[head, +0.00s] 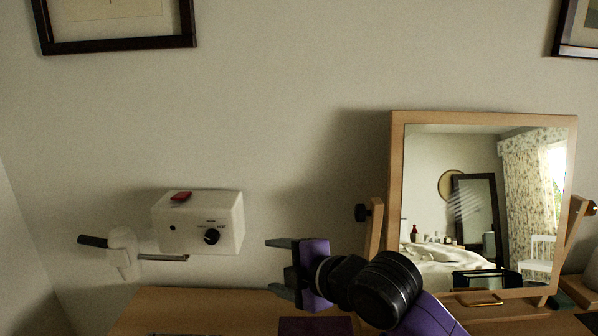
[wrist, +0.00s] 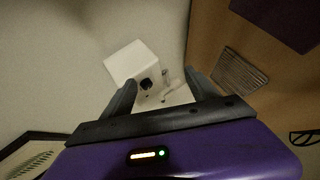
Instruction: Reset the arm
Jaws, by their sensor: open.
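My gripper (head: 277,267) is at the lower middle of the head view, above the wooden dresser, with its fingers pointing left. In the wrist view my gripper (wrist: 160,92) shows two dark fingers spread apart with nothing between them. My purple and black arm comes in from the lower right. A white box (head: 198,222) with a black knob and a red item on top is on the wall to the left of the gripper, apart from it. The box also shows beyond the fingers in the wrist view (wrist: 130,62).
A wooden-framed mirror (head: 397,180) stands on the dresser (head: 160,300), right of my gripper. A white fixture (head: 124,252) with a dark handle and a metal rod is left of the box. Picture frames (head: 120,44) hang above. A striped item (wrist: 240,70) lies on the wooden surface.

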